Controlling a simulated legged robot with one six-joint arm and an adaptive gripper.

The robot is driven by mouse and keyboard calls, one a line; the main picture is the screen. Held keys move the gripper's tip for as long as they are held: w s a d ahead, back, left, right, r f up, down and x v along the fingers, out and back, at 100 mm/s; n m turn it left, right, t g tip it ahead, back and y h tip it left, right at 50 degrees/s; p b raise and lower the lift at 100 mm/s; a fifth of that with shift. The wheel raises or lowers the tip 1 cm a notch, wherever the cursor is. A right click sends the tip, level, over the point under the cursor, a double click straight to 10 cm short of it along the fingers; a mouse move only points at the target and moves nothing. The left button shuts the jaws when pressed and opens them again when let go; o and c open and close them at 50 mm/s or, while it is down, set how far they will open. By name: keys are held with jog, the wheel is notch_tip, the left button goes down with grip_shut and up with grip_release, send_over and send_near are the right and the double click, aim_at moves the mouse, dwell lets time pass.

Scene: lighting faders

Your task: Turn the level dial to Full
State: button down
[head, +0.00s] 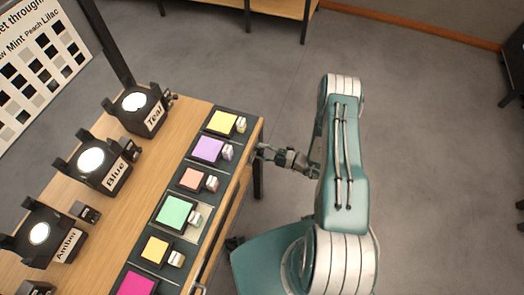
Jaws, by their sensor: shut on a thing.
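My gripper (263,151) is at the right edge of the wooden table, beside the upper end of the row of coloured squares. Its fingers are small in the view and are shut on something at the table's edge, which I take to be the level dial. The dial's face, its pointer and any Full mark are hidden or too small to make out, so its setting cannot be read.
The wooden table (165,165) carries lamps labelled Teal (140,107), Blue (98,163) and Amber (45,232). A dark strip beside them holds several coloured squares, including yellow (221,122) and green (175,212), with pale blocks. Grey floor (430,130) is open at right.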

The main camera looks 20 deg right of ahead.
jog(key=m, duration=0.4)
jog(key=shift+f+m, duration=0.1)
jog(key=shift+m, duration=2.8)
jog(key=shift+c, duration=1.3)
grip_release()
jog(key=v, duration=1.2)
